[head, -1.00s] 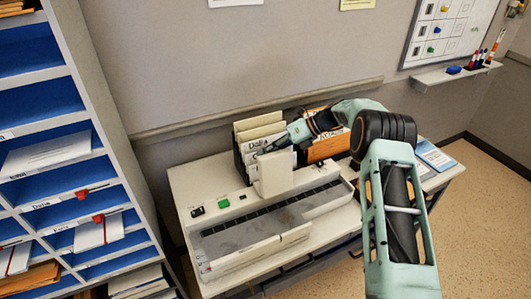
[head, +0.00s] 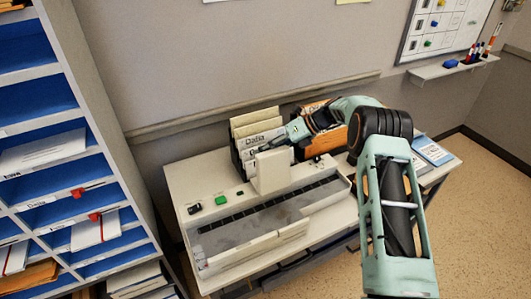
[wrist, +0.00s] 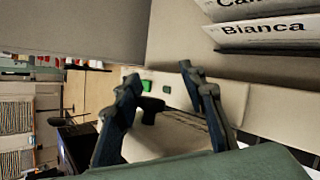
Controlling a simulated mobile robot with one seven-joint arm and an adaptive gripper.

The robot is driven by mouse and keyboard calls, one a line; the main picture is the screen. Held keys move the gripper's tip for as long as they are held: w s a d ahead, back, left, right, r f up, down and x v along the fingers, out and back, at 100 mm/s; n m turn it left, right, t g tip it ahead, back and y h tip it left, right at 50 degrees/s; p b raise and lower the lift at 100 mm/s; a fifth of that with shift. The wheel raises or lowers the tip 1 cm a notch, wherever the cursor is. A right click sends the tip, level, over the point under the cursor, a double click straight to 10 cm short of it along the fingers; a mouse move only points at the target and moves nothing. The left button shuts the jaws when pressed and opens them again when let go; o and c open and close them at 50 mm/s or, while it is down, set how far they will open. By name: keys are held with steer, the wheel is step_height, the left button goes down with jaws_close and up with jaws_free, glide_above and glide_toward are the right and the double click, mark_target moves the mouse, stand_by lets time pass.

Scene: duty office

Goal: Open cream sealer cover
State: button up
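The cream sealer (head: 225,235) stands on the desk with a black knob (head: 194,209), a green button (head: 221,200) and a long dark slot. A pale see-through flap lies along its front. An upright cream panel (head: 271,172) stands at its back middle; I cannot tell if this is the cover. My gripper (head: 266,147) is just behind the panel's top. In the wrist view its dark fingers (wrist: 165,105) are spread apart, with part of the cream sealer (wrist: 165,138) showing between them. Whether they touch it is unclear.
A file rack (head: 258,130) with labelled folders stands close behind the gripper. An orange folder (head: 335,144) and a blue booklet (head: 433,152) are to the right. Blue pigeonholes (head: 60,180) stand at the left. The wall (head: 240,60) is behind the desk.

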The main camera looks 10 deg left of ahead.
steer(key=v, duration=1.2)
